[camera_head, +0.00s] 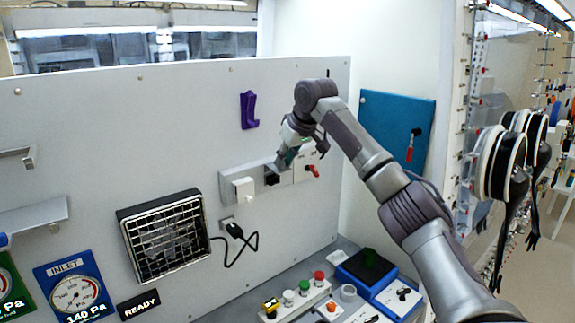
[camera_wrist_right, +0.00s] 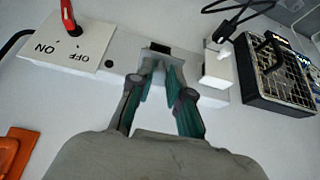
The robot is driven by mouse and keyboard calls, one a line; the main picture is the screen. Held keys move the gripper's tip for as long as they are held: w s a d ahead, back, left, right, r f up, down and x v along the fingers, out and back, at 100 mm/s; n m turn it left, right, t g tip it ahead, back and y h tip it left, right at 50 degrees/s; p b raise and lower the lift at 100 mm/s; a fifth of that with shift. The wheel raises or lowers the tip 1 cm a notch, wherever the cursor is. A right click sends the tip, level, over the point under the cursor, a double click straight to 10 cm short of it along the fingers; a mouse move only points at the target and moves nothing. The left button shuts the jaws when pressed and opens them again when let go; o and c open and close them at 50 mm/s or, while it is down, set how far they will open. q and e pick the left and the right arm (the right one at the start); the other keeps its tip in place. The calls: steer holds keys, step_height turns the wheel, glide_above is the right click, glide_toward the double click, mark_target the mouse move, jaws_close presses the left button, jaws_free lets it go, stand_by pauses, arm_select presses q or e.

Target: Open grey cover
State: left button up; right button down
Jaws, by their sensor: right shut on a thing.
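The grey cover (camera_wrist_right: 152,54) is on a long grey strip fixed to the upright panel, beside a black socket-like opening (camera_wrist_right: 159,46). My right gripper (camera_wrist_right: 160,68) is shut on the cover, with its teal fingertips close together at the strip. In the head view my right gripper (camera_head: 286,158) is at the strip, just above and right of the black opening (camera_head: 271,178). The gripper hides most of the cover there, so how far it is open cannot be told. My left gripper is not in view.
A white block (camera_head: 243,188) sits left of the opening, and a red-handled ON/OFF switch (camera_head: 312,171) right of it. A black plug with cable (camera_head: 236,231) and a black-framed grille (camera_head: 164,236) are lower left. Several buttons and a blue device (camera_head: 378,284) stand on the bench below.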

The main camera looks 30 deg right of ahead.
steer(key=shift+w+a+r+g, duration=0.1)
steer(key=shift+w+r+g, duration=0.25)
steer(key=shift+g, duration=0.25)
steer(key=c, duration=1.2)
jaws_free()
steer(key=shift+w, duration=0.1)
steer(key=shift+o, duration=0.5)
steer(key=shift+w+f, duration=0.1)
steer(key=v, duration=1.2)
